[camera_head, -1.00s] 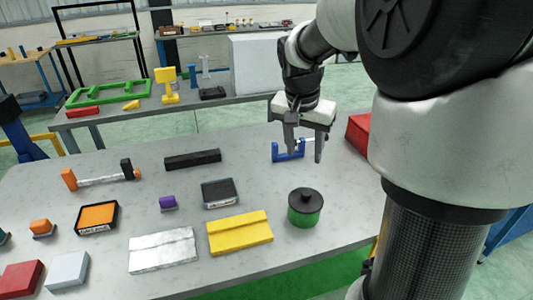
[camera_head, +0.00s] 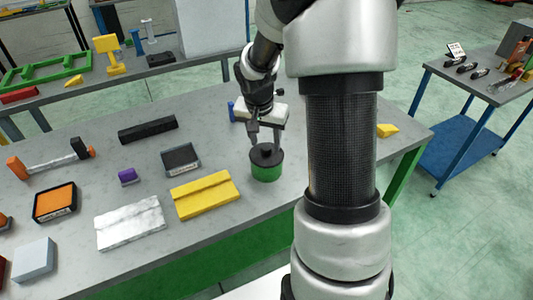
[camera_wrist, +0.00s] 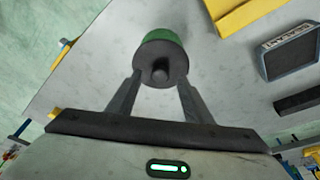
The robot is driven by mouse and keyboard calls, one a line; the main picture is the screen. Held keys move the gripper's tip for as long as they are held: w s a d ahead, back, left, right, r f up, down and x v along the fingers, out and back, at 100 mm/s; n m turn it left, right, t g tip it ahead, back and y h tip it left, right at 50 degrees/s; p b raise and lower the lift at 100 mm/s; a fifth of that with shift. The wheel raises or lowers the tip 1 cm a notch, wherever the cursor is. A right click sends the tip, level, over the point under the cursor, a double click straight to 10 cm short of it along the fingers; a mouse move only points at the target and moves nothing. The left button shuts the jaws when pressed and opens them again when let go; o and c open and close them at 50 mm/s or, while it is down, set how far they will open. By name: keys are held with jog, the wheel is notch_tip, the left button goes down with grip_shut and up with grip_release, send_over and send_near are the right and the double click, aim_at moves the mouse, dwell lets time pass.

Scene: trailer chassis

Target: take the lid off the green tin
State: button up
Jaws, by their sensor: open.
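The green tin (camera_head: 267,174) stands upright on the grey table with its dark lid (camera_head: 258,160) on top. The lid has a small round knob (camera_head: 266,150) in its middle. My gripper (camera_head: 265,140) is open and empty, fingers pointing down, close above or just behind the lid; the exact gap is hard to tell. In the wrist view the tin (camera_wrist: 165,36) shows at the top, with the dark lid (camera_wrist: 149,66) facing the camera. The knob (camera_wrist: 160,74) lies between the lines of my two fingers, apart from both.
A yellow block (camera_head: 205,195) lies left of the tin, with a dark grey box (camera_head: 180,158) behind it. A blue clamp-like part (camera_head: 232,111) is partly hidden behind my gripper. A yellow piece (camera_head: 387,130) lies near the table's right end. The table's front edge is close to the tin.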

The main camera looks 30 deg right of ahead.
jog(key=shift+x, duration=1.2)
jog(key=c, duration=1.1)
